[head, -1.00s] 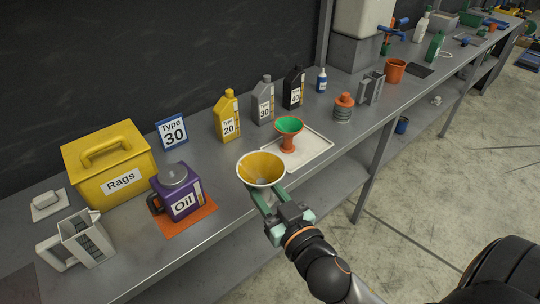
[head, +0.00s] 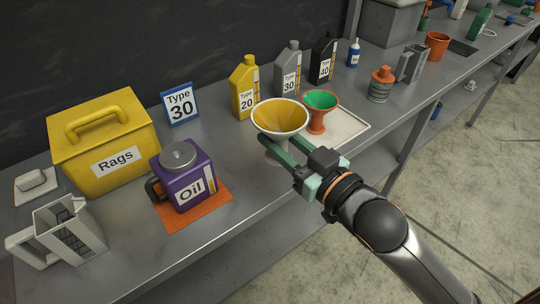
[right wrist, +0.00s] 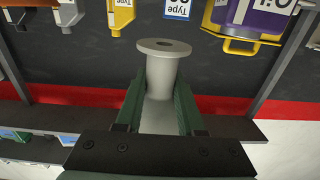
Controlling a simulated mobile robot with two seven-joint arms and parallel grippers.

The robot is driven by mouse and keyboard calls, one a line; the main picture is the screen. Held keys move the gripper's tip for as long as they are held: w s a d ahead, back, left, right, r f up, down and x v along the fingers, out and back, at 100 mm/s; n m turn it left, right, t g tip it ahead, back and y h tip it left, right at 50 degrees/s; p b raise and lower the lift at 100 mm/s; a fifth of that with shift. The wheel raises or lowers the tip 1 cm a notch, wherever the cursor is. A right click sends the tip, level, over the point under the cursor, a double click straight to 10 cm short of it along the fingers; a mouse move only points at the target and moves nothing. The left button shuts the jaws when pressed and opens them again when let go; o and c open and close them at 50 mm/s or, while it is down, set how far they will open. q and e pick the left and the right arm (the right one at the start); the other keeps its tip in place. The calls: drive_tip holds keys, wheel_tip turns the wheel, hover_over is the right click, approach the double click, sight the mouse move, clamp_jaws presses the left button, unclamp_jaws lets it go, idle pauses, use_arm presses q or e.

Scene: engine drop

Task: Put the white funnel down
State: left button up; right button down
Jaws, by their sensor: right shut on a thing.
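The white funnel (head: 281,131) has a white rim and a yellow inside. It is upright in the head view, beside the green-and-orange funnel (head: 319,103) and in front of the yellow Type 20 bottle (head: 245,87). My right gripper (head: 275,148) is shut on its lower part. In the right wrist view, the white funnel's stem (right wrist: 165,62) is between the green fingers of my right gripper (right wrist: 160,88). The funnel's foot is hidden in the head view, so I cannot tell whether it touches the bench. My left gripper is not in view.
The grey bench (head: 130,245) carries a white tray (head: 352,127) under the green-and-orange funnel. A purple oil jug (head: 184,180) stands on an orange mat (head: 222,195). A yellow Rags box (head: 85,150) is left. Bare bench lies between the jug and the white funnel.

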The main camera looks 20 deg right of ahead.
sight(287, 145)
drive_tip(key=shift+w+d+f+b, duration=0.15)
drive_tip(key=shift+w+f+b, duration=0.25)
drive_tip(key=shift+w+b, duration=0.2)
drive_tip(key=shift+w+d+f+b, duration=0.1)
drive_tip(key=shift+w+f+b, duration=0.35)
drive_tip(key=shift+w, duration=0.2)
drive_tip(key=w+f, duration=0.3)
drive_tip(key=w, duration=0.2)
drive_tip(key=w+d+f, duration=0.1)
drive_tip(key=w+f, duration=0.1)
drive_tip(key=shift+w+d+f+b, duration=0.1)
drive_tip(key=shift+w+f+b, duration=0.2)
drive_tip(key=shift+f, duration=0.05)
drive_tip(key=shift+w+d+f, duration=0.1)
drive_tip(key=shift+w+f, duration=0.5)
drive_tip(key=shift+f, duration=0.1)
wheel_tip(287, 145, down, 2)
drive_tip(key=shift+f+b, duration=0.25)
drive_tip(key=shift+b, duration=0.15)
drive_tip(key=shift+f, duration=0.35)
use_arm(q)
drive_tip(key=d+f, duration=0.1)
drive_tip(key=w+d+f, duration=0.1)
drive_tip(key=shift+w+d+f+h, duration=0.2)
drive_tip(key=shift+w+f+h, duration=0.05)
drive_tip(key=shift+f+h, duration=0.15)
